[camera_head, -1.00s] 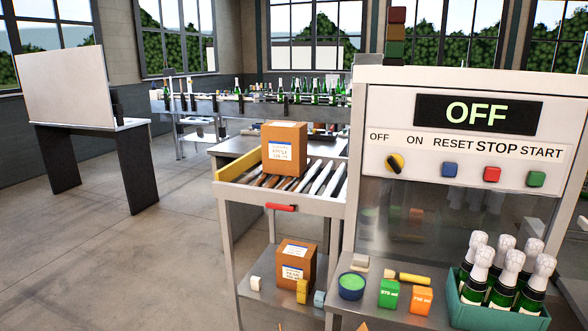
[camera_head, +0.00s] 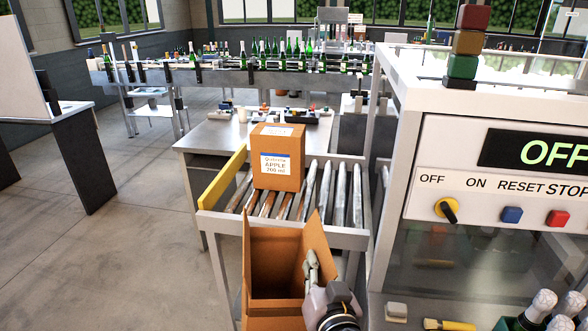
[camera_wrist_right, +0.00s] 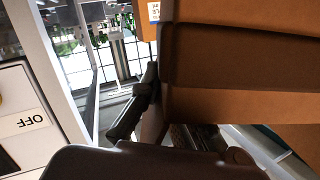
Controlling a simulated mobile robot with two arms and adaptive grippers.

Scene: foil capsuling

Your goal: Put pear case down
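An open brown cardboard case (camera_head: 275,266), which I take for the pear case, is in front of the roller conveyor's near end, flaps up; its label is not visible. My right gripper (camera_head: 312,268) is at its right wall and appears shut on it, with its fingers at the upper edge. In the right wrist view the case's brown side (camera_wrist_right: 235,85) fills the upper right, with a dark finger (camera_wrist_right: 130,115) against its left edge. The case's underside is out of view. My left gripper is not in view.
A case labelled apple (camera_head: 278,160) stands on the roller conveyor (camera_head: 325,195); rollers to its right are clear. A yellow guide (camera_head: 222,178) edges the left side. The control cabinet (camera_head: 490,185) stands close on the right. Bottles (camera_head: 545,310) stand at the lower right.

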